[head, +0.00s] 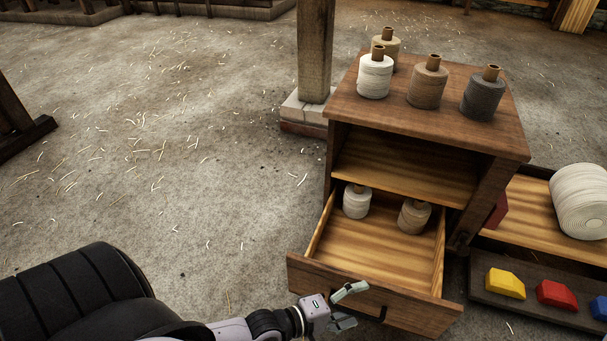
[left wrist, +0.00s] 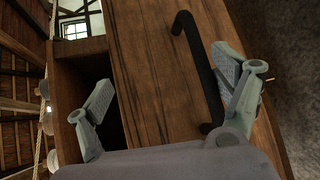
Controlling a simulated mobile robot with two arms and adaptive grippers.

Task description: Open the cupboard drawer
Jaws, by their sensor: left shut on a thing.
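The wooden cupboard (head: 425,125) stands right of centre in the head view. Its bottom drawer (head: 327,277) is pulled well out, with two thread spools inside. My left gripper (head: 347,307) is at the drawer front, one finger above and one below the dark bar handle (head: 383,313). In the left wrist view the black handle (left wrist: 197,65) runs between my fingers (left wrist: 170,105), closer to the right one. My right gripper is not in view.
Several spools, one a white spool (head: 375,76), stand on the cupboard top; the shelf above the drawer looks empty. A wooden post (head: 315,50) stands behind left. A tray (head: 535,308) with coloured blocks lies at the right. The straw-strewn floor (head: 200,150) at left is clear.

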